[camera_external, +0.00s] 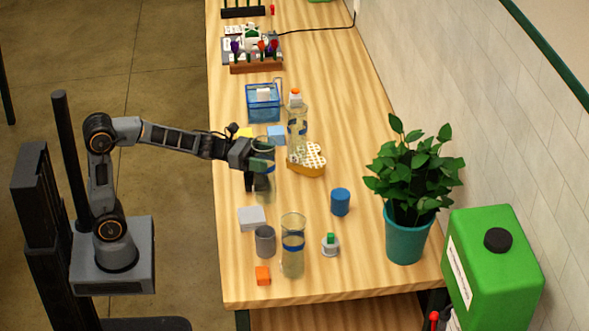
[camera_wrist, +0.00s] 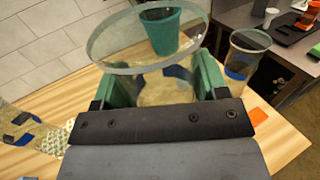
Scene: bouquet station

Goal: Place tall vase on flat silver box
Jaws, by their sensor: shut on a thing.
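A tall clear glass vase (camera_external: 265,187) is between the fingers of my gripper (camera_external: 262,158), which is shut on it near its upper part. It is upright in the external view; I cannot tell whether its base touches the table. In the wrist view the rim of this vase (camera_wrist: 96,47) fills the top middle, between the green fingers of my gripper (camera_wrist: 158,86). A flat silver-grey box (camera_external: 251,218) lies on the table, nearer the front edge than the held vase, with its top bare. I cannot make out the box in the wrist view.
A grey cup (camera_external: 265,241), a second glass vase (camera_external: 292,258) with a blue band and an orange block (camera_external: 262,276) stand close to the silver box.

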